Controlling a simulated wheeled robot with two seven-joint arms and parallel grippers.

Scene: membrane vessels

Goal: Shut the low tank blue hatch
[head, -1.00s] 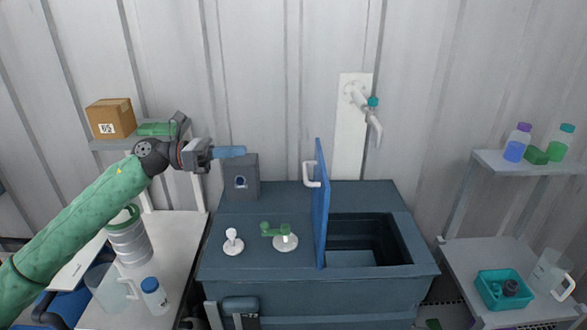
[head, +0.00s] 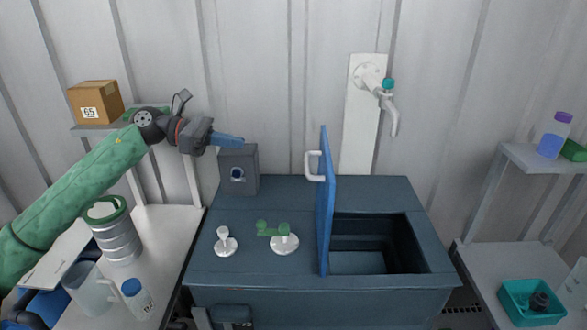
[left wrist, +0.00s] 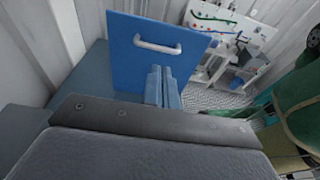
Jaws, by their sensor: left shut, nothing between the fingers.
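The blue hatch (head: 326,205) stands upright, open, on top of the low dark-blue tank (head: 300,293). Its white handle (head: 313,166) is on the left face, and the tank's square opening (head: 372,244) lies uncovered to its right. My left gripper (head: 228,141) is shut and empty, above the tank's back left corner, left of the hatch and apart from it. In the left wrist view the closed fingers (left wrist: 162,88) show before the blue hatch (left wrist: 150,60) with its handle (left wrist: 158,45). My right gripper is not in view.
On the tank top are a white knob (head: 225,242), a green-handled valve (head: 277,236) and a grey box (head: 239,170). A tap (head: 386,95) hangs on the wall behind. Side tables hold a steel canister (head: 113,232), a bottle (head: 137,297) and a teal tray (head: 530,312).

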